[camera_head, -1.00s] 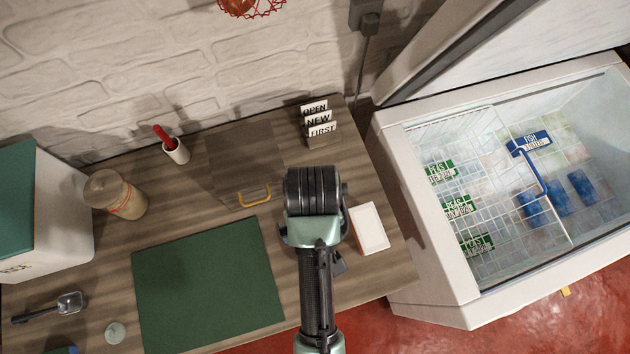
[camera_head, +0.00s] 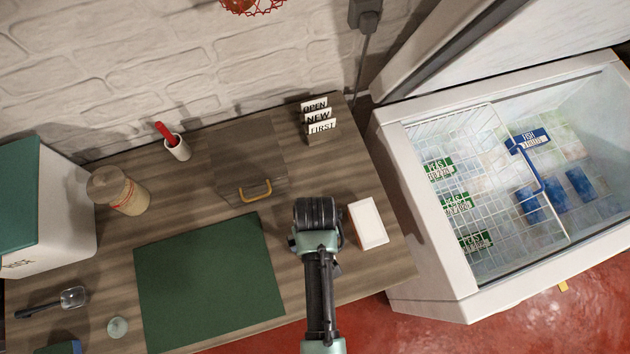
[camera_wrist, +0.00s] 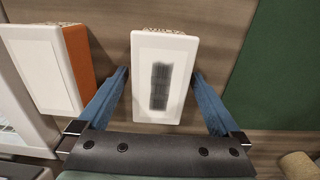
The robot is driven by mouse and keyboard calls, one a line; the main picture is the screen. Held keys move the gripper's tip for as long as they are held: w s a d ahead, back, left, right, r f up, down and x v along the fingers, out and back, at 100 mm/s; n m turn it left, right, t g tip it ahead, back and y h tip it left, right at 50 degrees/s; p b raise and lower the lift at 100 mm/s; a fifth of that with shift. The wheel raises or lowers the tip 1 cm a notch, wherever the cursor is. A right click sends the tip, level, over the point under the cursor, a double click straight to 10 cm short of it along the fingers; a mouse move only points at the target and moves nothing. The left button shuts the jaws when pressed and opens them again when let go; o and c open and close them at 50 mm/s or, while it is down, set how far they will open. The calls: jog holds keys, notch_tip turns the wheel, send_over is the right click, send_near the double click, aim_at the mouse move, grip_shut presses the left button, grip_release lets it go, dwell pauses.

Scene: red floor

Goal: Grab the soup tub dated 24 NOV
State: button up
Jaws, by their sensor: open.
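No date reading 24 NOV is legible on anything. In the wrist view a white-topped box or tub (camera_wrist: 142,90) with a smeared, unreadable dark patch lies between the two blue fingers of my gripper (camera_wrist: 160,76). The fingers are spread on either side of it, with no clear contact. In the head view my gripper (camera_head: 317,225) is over the right part of the counter and hides that box. A second white-topped box (camera_head: 367,223) lies to its right; it shows at the left of the wrist view (camera_wrist: 40,68) with an orange side and a blank top.
A green mat (camera_head: 208,285) lies left of my gripper, and a wooden box with a brass handle (camera_head: 250,175) stands behind. The open freezer (camera_head: 412,215) is at right, with a wire basket, green-labelled peas and a blue fish label. A card holder (camera_head: 322,135) stands at the back.

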jog(key=shift+f, duration=0.4)
jog(key=shift+c, duration=0.2)
jog(key=shift+r, duration=0.1)
grip_shut()
